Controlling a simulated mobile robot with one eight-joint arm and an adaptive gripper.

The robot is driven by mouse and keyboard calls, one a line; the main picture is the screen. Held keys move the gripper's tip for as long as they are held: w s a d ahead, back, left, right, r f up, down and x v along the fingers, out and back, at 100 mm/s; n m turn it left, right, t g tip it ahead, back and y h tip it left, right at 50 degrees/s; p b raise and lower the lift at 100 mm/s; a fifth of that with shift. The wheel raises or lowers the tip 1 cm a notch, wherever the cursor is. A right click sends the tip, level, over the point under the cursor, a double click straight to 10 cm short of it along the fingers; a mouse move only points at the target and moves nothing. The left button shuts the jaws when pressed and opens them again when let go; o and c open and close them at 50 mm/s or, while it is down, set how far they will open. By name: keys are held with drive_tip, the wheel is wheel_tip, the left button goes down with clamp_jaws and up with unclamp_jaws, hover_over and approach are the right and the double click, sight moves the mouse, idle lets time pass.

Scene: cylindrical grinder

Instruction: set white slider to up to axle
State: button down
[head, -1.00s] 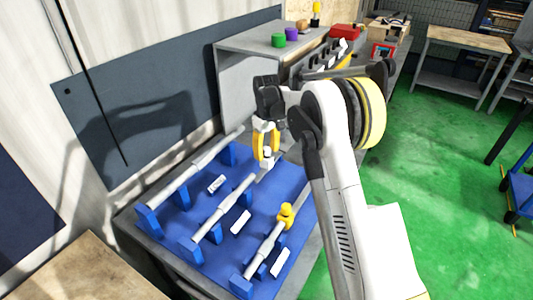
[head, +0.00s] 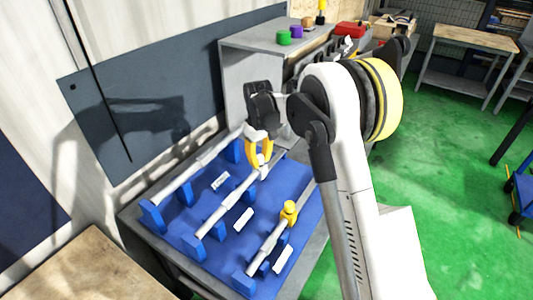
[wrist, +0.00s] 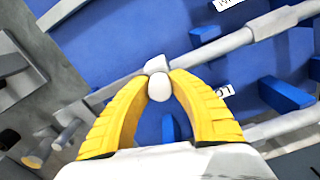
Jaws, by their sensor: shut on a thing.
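The white slider (wrist: 157,65) sits on the middle grey rod (wrist: 208,52) in the wrist view. Its rounded knob (wrist: 159,89) is between the yellow fingertips of my gripper (wrist: 158,80), which is shut on it. In the head view my gripper (head: 260,160) reaches down to the far end of the middle rod (head: 222,211), and the fingers largely hide the slider. The thicker axle part (wrist: 272,24) of this rod lies at the upper right in the wrist view.
Blue supports on a blue base (head: 205,257) carry three parallel rods. A yellow slider (head: 289,212) is on the right rod. White labels (head: 243,218) lie beside the rods. A grey cabinet (head: 255,45) with green and purple pieces stands behind. A wooden table (head: 85,270) is at lower left.

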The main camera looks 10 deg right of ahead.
drive_tip(key=shift+s+a, duration=0.1)
drive_tip(key=shift+a, duration=0.05)
drive_tip(key=c, duration=1.2)
unclamp_jaws()
drive_tip(key=shift+s+a, duration=0.1)
drive_tip(key=shift+a, duration=0.05)
drive_tip(key=shift+o, duration=0.2)
drive_tip(key=shift+r, duration=0.15)
wheel_tip(320, 180, up, 12)
